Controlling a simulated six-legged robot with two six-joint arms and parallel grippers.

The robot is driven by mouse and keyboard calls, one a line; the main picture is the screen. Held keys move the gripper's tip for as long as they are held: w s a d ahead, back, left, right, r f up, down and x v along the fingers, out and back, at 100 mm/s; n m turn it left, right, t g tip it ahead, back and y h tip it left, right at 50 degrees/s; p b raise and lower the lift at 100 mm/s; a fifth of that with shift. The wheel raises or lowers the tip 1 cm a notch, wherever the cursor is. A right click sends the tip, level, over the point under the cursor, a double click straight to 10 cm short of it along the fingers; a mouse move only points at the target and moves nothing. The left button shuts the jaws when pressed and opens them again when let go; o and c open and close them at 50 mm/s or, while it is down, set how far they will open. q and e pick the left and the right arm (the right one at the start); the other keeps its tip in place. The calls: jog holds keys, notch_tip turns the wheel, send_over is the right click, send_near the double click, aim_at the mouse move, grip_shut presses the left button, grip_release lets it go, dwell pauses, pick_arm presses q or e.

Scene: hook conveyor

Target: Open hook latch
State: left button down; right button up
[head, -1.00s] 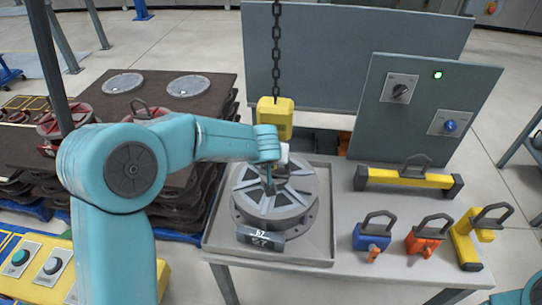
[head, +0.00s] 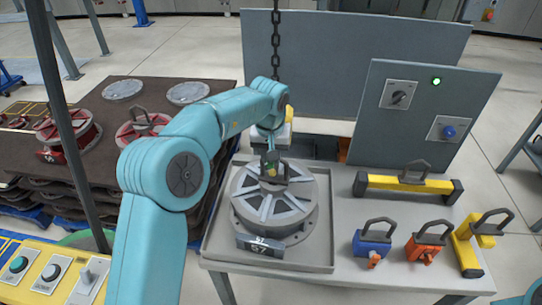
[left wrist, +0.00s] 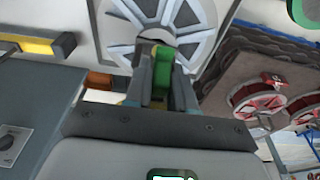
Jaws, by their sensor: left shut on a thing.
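The chain (head: 276,45) hangs down behind my left arm. A sliver of the yellow hook block (head: 287,133) shows beside my wrist; the rest is hidden. My left gripper (head: 271,160) points down above the centre of the grey round spoked part (head: 268,205), close to its top handle. In the left wrist view the fingers (left wrist: 163,85) are shut on a small green piece, probably the hook latch (left wrist: 163,72), over the spoked part (left wrist: 165,18). The hook's shape and whether the latch is open cannot be made out. My right gripper is out of view.
The spoked part sits in a shallow tray (head: 218,235) on the grey table. To its right stand a yellow lifting beam (head: 410,185), a blue lifter (head: 371,243), an orange lifter (head: 427,245) and a yellow clamp (head: 468,245). Red-rimmed parts lie on the dark pallet stack (head: 100,160) at left.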

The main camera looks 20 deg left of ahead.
aim_at(270, 165)
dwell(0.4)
pick_arm(q)
jog(key=c, duration=1)
grip_release()
jog(key=shift+c, duration=0.2)
notch_tip(270, 165, up, 16)
jog(key=s, duration=0.2)
jog(key=shift+s+d, duration=0.35)
jog(key=shift+d, duration=0.05)
